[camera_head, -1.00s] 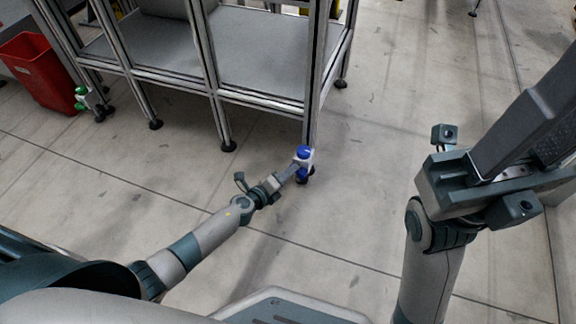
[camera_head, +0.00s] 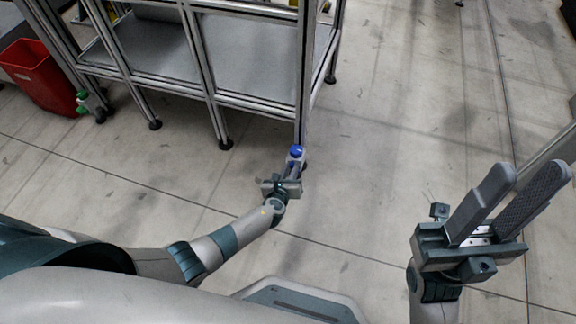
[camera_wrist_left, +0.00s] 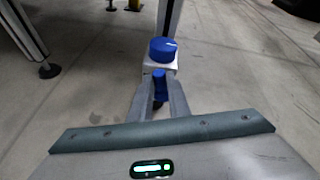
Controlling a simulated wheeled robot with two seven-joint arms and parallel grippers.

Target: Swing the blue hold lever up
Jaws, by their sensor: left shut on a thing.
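The blue hold lever (camera_wrist_left: 159,86) is a small blue bar below a round blue knob (camera_wrist_left: 163,49) on a pale block at the foot of a metal frame post. In the head view the blue knob (camera_head: 296,152) shows at the post's lower end, and the lever is mostly hidden by the gripper. My left gripper (camera_head: 295,168) reaches it from below. In the left wrist view its fingers (camera_wrist_left: 160,92) stand on both sides of the blue lever, shut on it. My right gripper (camera_head: 530,190) is raised at the right, its two fingers spread apart and empty.
The metal frame rack (camera_head: 255,98) with grey shelves stands behind and to the left of the lever. A red bin (camera_head: 40,78) and a green-handled fixture (camera_head: 84,103) are at the far left. The floor to the right of the rack is clear.

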